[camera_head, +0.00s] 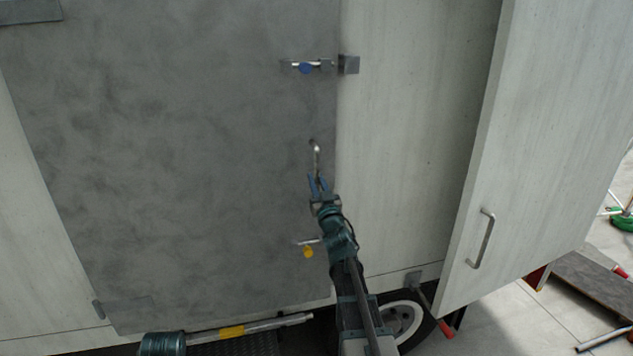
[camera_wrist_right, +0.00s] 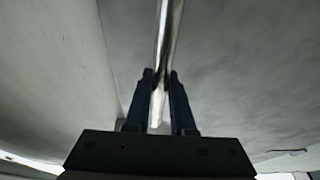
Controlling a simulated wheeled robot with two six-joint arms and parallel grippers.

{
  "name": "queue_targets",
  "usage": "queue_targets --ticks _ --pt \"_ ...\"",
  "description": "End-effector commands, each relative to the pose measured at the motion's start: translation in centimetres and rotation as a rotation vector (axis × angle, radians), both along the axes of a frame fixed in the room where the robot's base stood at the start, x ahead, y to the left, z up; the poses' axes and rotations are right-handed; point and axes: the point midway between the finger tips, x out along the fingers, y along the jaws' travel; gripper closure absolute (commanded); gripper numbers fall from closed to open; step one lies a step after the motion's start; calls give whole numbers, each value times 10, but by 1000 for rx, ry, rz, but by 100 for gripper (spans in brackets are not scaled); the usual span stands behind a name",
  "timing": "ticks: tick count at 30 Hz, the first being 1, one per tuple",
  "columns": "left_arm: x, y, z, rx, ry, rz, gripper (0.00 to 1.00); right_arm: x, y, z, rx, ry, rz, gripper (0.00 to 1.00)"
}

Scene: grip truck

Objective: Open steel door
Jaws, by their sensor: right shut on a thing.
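The grey steel door (camera_head: 190,150) fills the left and middle of the head view and looks closed against the pale truck wall. Its curved metal handle (camera_head: 317,155) is near the door's right edge. My right gripper (camera_head: 318,183) is at the handle's lower end, and in the wrist view its two dark fingers are shut on the bright handle bar (camera_wrist_right: 165,60). A latch with a blue knob (camera_head: 306,67) is above the handle. A latch with a yellow knob (camera_head: 308,251) is below it, left of my right arm. My left gripper does not show.
A pale panel door (camera_head: 540,150) with its own handle (camera_head: 481,239) stands swung out at the right. A truck wheel (camera_head: 405,320) is below the wall beside my right arm. Loose items, including a green coil (camera_head: 623,222), lie at the far right.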

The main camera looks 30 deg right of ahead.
Motion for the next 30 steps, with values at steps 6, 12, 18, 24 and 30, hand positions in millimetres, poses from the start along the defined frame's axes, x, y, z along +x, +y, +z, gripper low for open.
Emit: queue_targets --ticks 6,12,18,24,30 --pt "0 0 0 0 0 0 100 -15 6 0 0 0 0 100" --pt "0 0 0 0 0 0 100 -33 13 0 -1 0 0 100" --pt "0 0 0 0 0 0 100 -51 19 0 -1 0 1 100" --pt "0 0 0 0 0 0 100 -62 23 0 -1 0 1 100" --pt "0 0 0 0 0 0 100 -61 23 0 0 0 1 100"
